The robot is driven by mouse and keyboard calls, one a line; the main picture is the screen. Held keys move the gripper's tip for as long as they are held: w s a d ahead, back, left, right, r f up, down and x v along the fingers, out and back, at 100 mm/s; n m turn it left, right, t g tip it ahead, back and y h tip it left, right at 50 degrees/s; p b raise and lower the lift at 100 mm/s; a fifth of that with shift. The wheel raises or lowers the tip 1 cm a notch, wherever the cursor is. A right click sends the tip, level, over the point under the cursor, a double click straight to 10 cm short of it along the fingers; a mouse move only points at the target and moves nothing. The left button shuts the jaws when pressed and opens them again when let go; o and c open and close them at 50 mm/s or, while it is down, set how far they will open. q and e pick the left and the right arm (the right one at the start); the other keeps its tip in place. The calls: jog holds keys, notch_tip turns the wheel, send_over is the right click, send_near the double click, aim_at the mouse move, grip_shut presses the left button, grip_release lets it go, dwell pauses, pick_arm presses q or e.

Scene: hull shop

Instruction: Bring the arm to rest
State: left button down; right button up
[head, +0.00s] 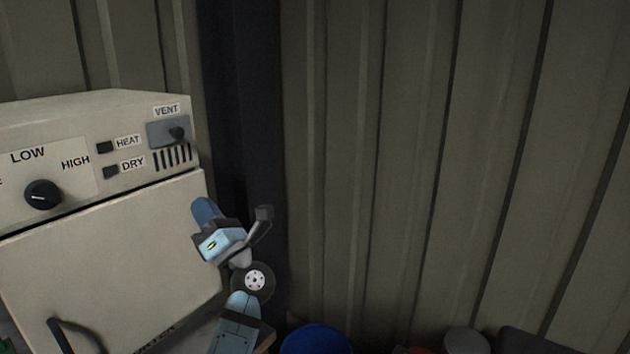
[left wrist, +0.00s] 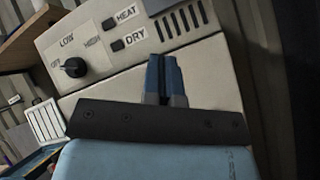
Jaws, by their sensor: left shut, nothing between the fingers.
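My left arm rises from the bottom of the head view, with its blue and grey wrist in front of the right edge of a cream oven-like cabinet (head: 110,265). My left gripper (head: 204,209) points up and away, near the cabinet's upper right front. In the left wrist view its two blue fingers (left wrist: 163,76) are together with nothing between them. The cabinet's front panel (left wrist: 125,65) shows behind the fingers. Whether the fingers touch the cabinet cannot be told. My right gripper is in neither view.
The cabinet has a black dial (head: 43,195), HEAT and DRY switches, a vent lever (head: 176,134) and a dark door handle (head: 75,335). A corrugated wall (head: 420,170) stands behind. A blue round thing (head: 315,340) shows at the bottom edge. Space right of the arm looks free.

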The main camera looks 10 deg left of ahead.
pick_arm(q)
jog(key=s+d+f+m+t+h+p, duration=0.2)
jog(key=d+f+m+t+h, duration=0.15)
jog(key=f+m+h, duration=0.55)
jog(key=s+d+f+m+t+h+p, duration=0.3)
jog(key=m+h, duration=0.4)
jog(key=m, duration=0.6)
jog(key=s+d+f+m+t+h, duration=0.2)
jog(key=d+f+m+t+h, duration=0.25)
jog(key=f+m+h, duration=0.5)
jog(key=s+d+f+m+g+p, duration=0.1)
jog(key=s+f+m+g, duration=0.4)
jog(key=s+f, duration=0.3)
jog(key=s+d+f+m+g+p, duration=0.1)
jog(key=s+f+m+g, duration=0.5)
jog(key=s, duration=0.6)
notch_tip(320, 180, down, 2)
jog(key=shift+d+f+m+g+p, duration=0.25)
jog(key=shift+m+g+p, duration=0.05)
jog(key=shift+m+p, duration=0.45)
